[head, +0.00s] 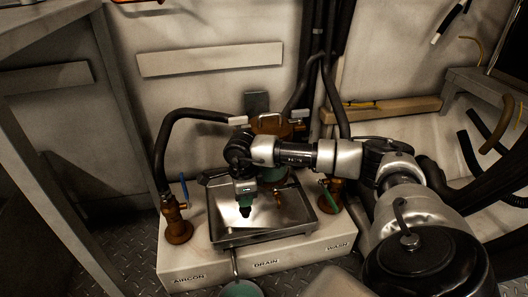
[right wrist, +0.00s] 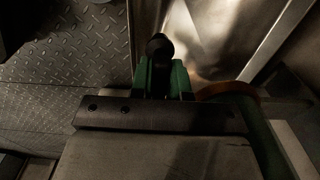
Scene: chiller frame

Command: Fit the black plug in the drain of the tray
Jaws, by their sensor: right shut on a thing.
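The metal tray (head: 292,216) sits on a pale block marked AIRCON, DRAIN and WASH. My right gripper (head: 245,206) points down over the left part of the tray. It is shut on the black plug (right wrist: 160,46), which sits between the green fingertips in the right wrist view. In the head view the plug's dark tip (head: 245,212) shows below the fingers, and I cannot tell whether it touches the tray floor. I cannot make out the drain hole. My left gripper is out of view.
A brass valve with a blue handle (head: 184,190) stands left of the tray, and one with a green handle (head: 329,195) stands right. A thin pipe (head: 235,264) comes out in front, above a green bucket (head: 240,289). Dark hoses arch behind.

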